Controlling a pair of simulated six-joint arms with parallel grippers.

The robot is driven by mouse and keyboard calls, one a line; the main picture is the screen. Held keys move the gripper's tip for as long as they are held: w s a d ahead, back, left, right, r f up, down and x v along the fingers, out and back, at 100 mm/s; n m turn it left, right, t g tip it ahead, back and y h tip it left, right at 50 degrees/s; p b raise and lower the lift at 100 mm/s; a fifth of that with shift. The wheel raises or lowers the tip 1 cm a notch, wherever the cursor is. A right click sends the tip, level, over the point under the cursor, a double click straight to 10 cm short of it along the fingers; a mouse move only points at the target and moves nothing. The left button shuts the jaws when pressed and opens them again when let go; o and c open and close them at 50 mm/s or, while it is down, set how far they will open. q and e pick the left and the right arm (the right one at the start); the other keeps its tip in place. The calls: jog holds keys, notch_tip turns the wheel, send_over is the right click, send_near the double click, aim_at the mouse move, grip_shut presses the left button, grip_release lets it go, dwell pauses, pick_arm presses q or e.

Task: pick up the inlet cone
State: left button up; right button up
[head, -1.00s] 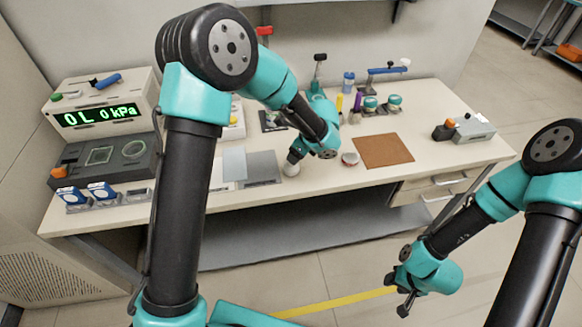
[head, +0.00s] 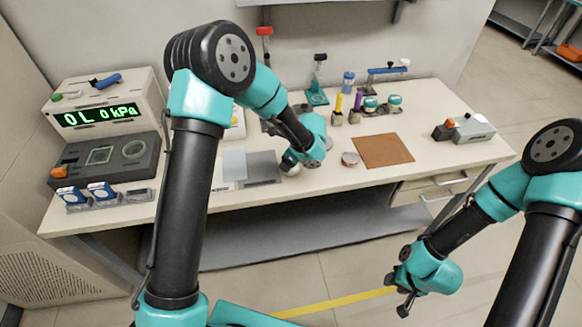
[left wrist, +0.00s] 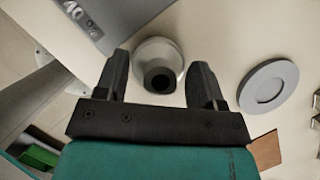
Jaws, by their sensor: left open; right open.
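The inlet cone, a pale round piece with a dark hole in its short top (left wrist: 160,56), stands on the bench between my left gripper's fingers in the left wrist view. In the head view only a whitish part of the cone (head: 290,169) shows, below my left wrist. My left gripper (left wrist: 160,82) is open, one finger on each side of the cone with gaps visible. Whether the fingers are level with it is hard to tell. My right gripper (head: 398,295) is open and empty, off the bench's front, over the floor.
A grey ring-shaped disc (left wrist: 268,87) lies right of the cone. A brown mat (head: 384,151) lies further right. A grey plate (head: 261,168) is to the left. Bottles and small fixtures stand at the back. A pressure display box (head: 103,110) stands at the left.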

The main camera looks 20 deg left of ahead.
dwell(0.4)
pick_arm(q)
jog(key=c, duration=1.1)
jog(key=shift+r, duration=0.1)
jog(key=shift+r, duration=0.85)
notch_tip(320, 180, up, 2)
jog(key=s+d, duration=0.2)
jog(key=s, duration=0.5)
jog(key=s+d+r, duration=0.1)
jog(key=s+d, duration=0.1)
jog(key=s, duration=0.6)
jog(key=shift+s+d, duration=0.2)
jog(key=shift+d, duration=0.05)
jog(key=shift+w+r, duration=0.1)
